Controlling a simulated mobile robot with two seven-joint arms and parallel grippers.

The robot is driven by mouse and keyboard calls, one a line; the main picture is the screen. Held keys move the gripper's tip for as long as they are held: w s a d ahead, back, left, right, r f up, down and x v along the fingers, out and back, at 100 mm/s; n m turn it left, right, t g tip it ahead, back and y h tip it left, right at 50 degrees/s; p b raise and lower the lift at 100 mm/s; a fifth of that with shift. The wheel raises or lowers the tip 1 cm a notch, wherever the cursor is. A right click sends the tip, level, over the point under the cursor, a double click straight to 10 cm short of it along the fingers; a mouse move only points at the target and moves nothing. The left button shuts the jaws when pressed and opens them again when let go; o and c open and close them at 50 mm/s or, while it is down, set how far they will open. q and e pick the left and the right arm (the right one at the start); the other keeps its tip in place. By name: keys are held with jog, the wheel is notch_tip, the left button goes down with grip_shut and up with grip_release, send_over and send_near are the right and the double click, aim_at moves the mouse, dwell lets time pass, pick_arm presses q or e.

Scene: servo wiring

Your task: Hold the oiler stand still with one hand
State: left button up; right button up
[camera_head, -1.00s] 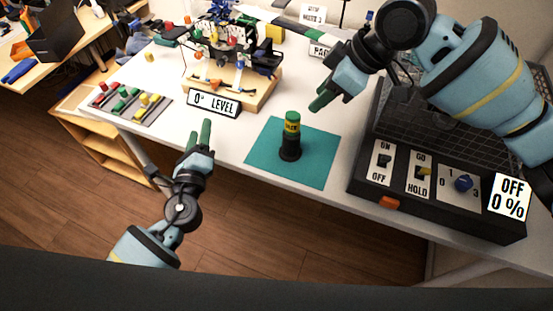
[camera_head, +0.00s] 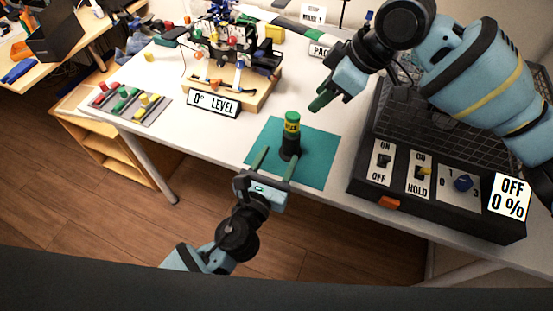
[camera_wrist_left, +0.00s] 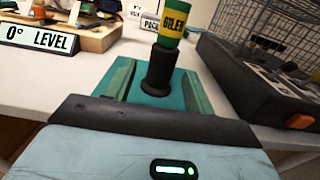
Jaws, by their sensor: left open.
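The oiler (camera_head: 292,122), green with a yellow band, stands upright in its black stand (camera_head: 289,149) on the teal mat (camera_head: 318,160). My left gripper (camera_head: 275,166) is open at the mat's front edge, its green fingers pointing at the stand. In the left wrist view the black stand (camera_wrist_left: 158,72) shows between and beyond the two fingers (camera_wrist_left: 158,88), with the oiler (camera_wrist_left: 172,22) on top; whether a finger touches it I cannot tell. My right gripper (camera_head: 322,98) hangs above the table behind and right of the oiler, its green fingers seemingly close together.
A black control box (camera_head: 440,190) with switches and a mesh cage stands at the right. A "0° LEVEL" sign (camera_head: 213,104) and a wooden-based device (camera_head: 232,85) stand at the back left. A tray of coloured pieces (camera_head: 130,103) lies at the far left.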

aim_at(285, 144)
pick_arm(q)
jog(key=shift+x, duration=3.9)
jog(key=c, duration=0.7)
jog(key=shift+f, duration=0.1)
jog(key=shift+c, duration=0.5)
pick_arm(e)
jog(key=shift+o, duration=1.6)
jog(key=shift+a, duration=0.1)
jog(key=shift+w+a+r+g+h, duration=0.1)
jog(key=shift+w+a+g+h, duration=0.1)
jog(key=shift+a+h, duration=0.3)
jog(key=shift+w+a+r+g+h, duration=0.1)
jog(key=shift+w+a+r+h, duration=0.05)
jog(key=shift+a+h, duration=0.35)
jog(key=shift+w+a+r+g+h, duration=0.1)
jog(key=shift+w+a+h, duration=0.1)
jog(key=shift+a+h, duration=0.3)
jog(key=shift+a, duration=0.1)
